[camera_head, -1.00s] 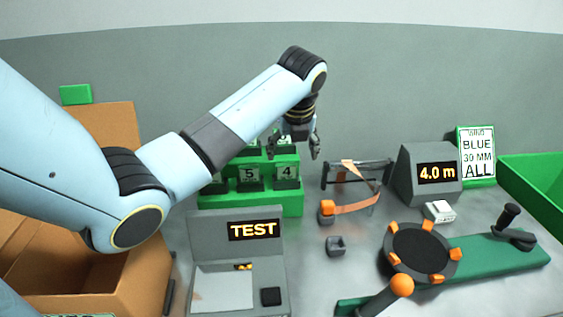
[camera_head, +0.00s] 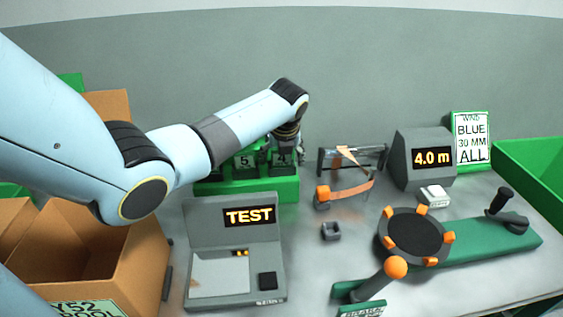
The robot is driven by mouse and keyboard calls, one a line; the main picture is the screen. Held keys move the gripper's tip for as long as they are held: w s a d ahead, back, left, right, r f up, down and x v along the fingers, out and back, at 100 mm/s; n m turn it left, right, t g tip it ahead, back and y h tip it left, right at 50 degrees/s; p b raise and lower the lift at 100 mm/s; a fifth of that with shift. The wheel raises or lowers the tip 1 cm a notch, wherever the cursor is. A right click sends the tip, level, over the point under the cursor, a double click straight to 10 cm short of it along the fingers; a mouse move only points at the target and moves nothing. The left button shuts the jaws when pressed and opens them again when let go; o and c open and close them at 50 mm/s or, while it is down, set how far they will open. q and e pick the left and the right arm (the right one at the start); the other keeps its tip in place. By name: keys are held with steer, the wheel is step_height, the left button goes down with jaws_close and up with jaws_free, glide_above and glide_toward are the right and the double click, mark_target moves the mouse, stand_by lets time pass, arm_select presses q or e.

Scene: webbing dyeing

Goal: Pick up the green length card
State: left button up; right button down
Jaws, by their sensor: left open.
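A green stepped rack (camera_head: 245,188) stands at the back, left of the middle. It holds small dark green cards or blocks with pale number labels; a "5" card (camera_head: 244,162) and a "4" card (camera_head: 281,158) show. Which one is the length card of the task I cannot tell. My left gripper (camera_head: 290,150) is open and points down at the right end of the rack, over or beside the "4" card. Its fingers are dark, small and partly merged with the rack, so contact is unclear. The left arm hides the rack's upper left part. My right gripper is not in view.
A grey "TEST" device (camera_head: 205,215) stands in front of the rack, with a cardboard box (camera_head: 140,262) left of it. Right are an orange strap (camera_head: 348,190), a "4.0 m" display (camera_head: 405,165), a round crank fixture (camera_head: 415,236) and a green bin (camera_head: 530,185).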

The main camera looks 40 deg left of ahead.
arm_select(q)
steer(key=c, duration=1.1)
steer(key=shift+o, duration=0.2)
steer(key=shift+r, duration=0.1)
